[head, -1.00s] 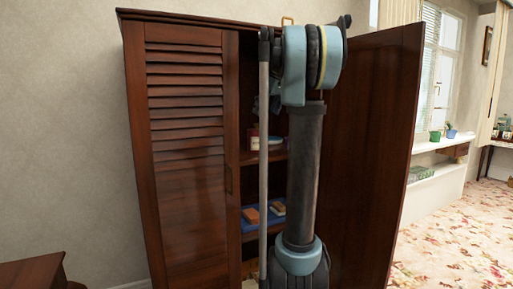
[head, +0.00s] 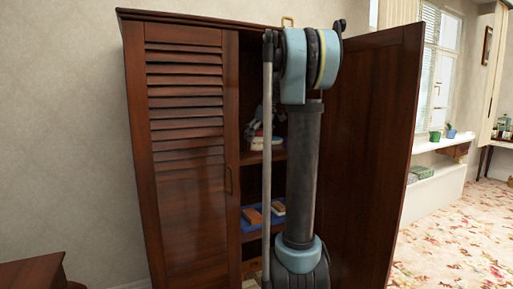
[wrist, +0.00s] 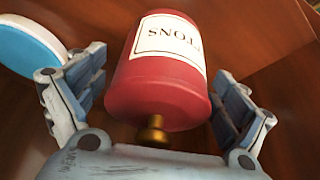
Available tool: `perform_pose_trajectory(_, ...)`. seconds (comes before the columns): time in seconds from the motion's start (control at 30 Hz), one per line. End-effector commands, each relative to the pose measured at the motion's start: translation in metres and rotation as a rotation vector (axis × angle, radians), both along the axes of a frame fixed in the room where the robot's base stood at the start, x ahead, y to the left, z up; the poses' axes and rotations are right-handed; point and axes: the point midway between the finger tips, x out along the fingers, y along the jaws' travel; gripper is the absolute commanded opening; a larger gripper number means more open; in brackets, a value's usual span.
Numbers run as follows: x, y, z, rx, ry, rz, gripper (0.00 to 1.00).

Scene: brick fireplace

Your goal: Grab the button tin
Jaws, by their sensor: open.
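The button tin (wrist: 165,75) is red with a cream label reading "TONS" upside down, and a brass knob faces the wrist camera. My gripper (wrist: 158,100) is open, with one finger on each side of the tin. A small gap shows between the tin and the right finger; contact with the left finger is not visible. In the head view my gripper (head: 264,125) is at the cupboard's upper shelf, and the tin there is mostly hidden and too small to make out clearly.
A round blue-and-white object (wrist: 25,48) lies left of the tin. The wooden cupboard (head: 185,150) has its left louvred door closed and its right door (head: 370,150) open. Small boxes (head: 252,215) lie on a lower shelf with a blue surface (head: 262,226).

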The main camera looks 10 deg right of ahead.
Motion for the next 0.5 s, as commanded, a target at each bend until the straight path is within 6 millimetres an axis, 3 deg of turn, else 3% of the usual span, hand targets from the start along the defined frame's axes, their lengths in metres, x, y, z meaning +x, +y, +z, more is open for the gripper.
perform_pose_trajectory(0.13, 0.004, 0.004, -0.013, 0.0, 0.0, 0.001, 0.93)
perform_pose_trajectory(0.4, 0.005, 0.004, -0.016, 0.0, 0.0, 0.0, 0.93)
perform_pose_trajectory(0.43, 0.005, 0.004, -0.016, 0.0, 0.0, 0.0, 0.9)
perform_pose_trajectory(0.5, 0.005, 0.004, -0.015, 0.0, 0.0, 0.0, 0.74)
